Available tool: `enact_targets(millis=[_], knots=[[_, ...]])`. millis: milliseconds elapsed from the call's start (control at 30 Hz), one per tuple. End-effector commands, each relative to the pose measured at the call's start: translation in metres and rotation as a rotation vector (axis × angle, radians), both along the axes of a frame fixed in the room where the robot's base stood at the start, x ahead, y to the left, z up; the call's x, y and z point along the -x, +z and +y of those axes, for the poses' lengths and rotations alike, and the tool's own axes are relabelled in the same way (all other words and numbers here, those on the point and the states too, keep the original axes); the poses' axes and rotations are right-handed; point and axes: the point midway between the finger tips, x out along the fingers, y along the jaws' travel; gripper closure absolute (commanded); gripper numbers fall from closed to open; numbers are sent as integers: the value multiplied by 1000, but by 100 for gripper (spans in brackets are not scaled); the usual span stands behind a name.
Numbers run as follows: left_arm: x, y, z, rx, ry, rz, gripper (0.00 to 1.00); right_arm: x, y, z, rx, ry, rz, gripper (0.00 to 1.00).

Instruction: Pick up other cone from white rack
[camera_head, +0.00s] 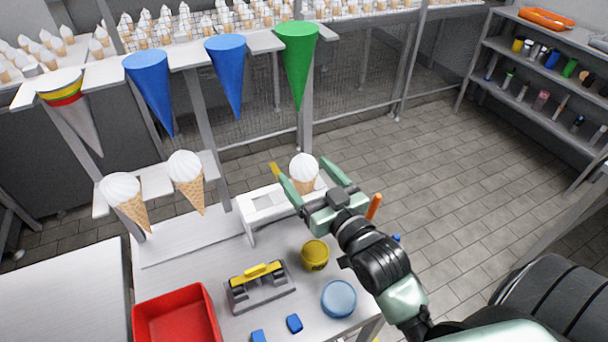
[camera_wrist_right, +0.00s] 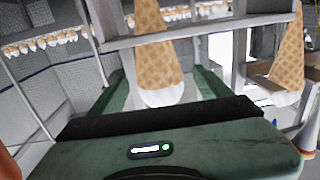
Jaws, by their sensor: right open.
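A waffle cone with a white top (camera_head: 303,165) stands at the right end of a small white rack (camera_head: 262,207) on the table. My right gripper (camera_head: 304,175) is open, with one finger on each side of this cone; its lower part is partly hidden. In the right wrist view a cone (camera_wrist_right: 157,55) shows between the two green fingers, and a second cone (camera_wrist_right: 287,62) is to the right. Two more cones, (camera_head: 124,192) and (camera_head: 187,175), stand in a white shelf at the left. My left gripper is not in view.
On the table are a red tray (camera_head: 178,316), a grey holder with a yellow bar (camera_head: 259,284), a yellow cup (camera_head: 315,254), a light blue round lid (camera_head: 339,298) and small blue blocks. Large coloured cones, one green (camera_head: 298,58), hang behind.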

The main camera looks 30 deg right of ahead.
Motion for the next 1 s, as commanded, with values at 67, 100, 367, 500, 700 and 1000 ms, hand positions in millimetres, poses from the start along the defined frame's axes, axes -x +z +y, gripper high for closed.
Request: enact_targets(millis=[67,100,367,500,700,1000], knots=[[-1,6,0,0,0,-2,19,-15,4,0,0,0,-3,21],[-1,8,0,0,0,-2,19,-22,4,1,0,0,-3,21],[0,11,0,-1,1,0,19,-46,1,1,1,0,-1,21],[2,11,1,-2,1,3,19,-46,0,1,0,0,0,21],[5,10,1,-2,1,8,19,-46,0,1,0,0,0,60],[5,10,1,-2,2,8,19,-46,1,1,0,0,-1,68]])
